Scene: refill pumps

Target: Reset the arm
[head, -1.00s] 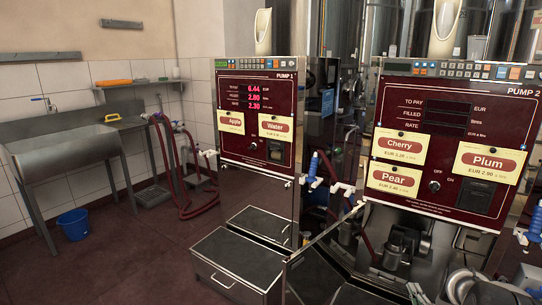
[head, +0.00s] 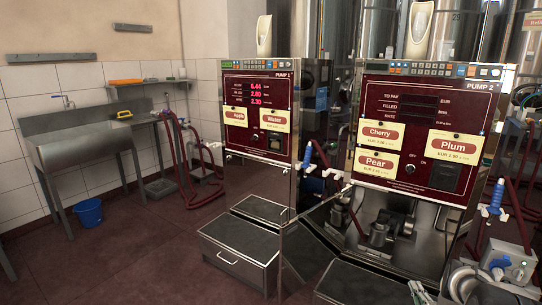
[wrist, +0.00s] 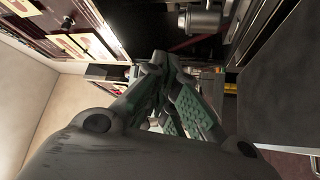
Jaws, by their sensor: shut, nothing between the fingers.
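My gripper (wrist: 165,95) shows in the wrist view, with dark fingers and green ribbed pads. The fingers are drawn together and nothing is held between them. The wrist view is turned on its side, with a red pump panel (wrist: 80,35) at upper left and a metal cylinder (wrist: 199,20) at the top. In the head view grey arm parts of mine show at the lower right; I cannot make out the fingertips there.
Pump 1 (head: 258,92) displays red figures; pump 2 (head: 425,105) has a blank display and open metal bay. Low metal boxes (head: 240,255) stand before them. A sink (head: 85,155) and blue bucket (head: 88,212) are at left. The left floor (head: 130,265) is clear.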

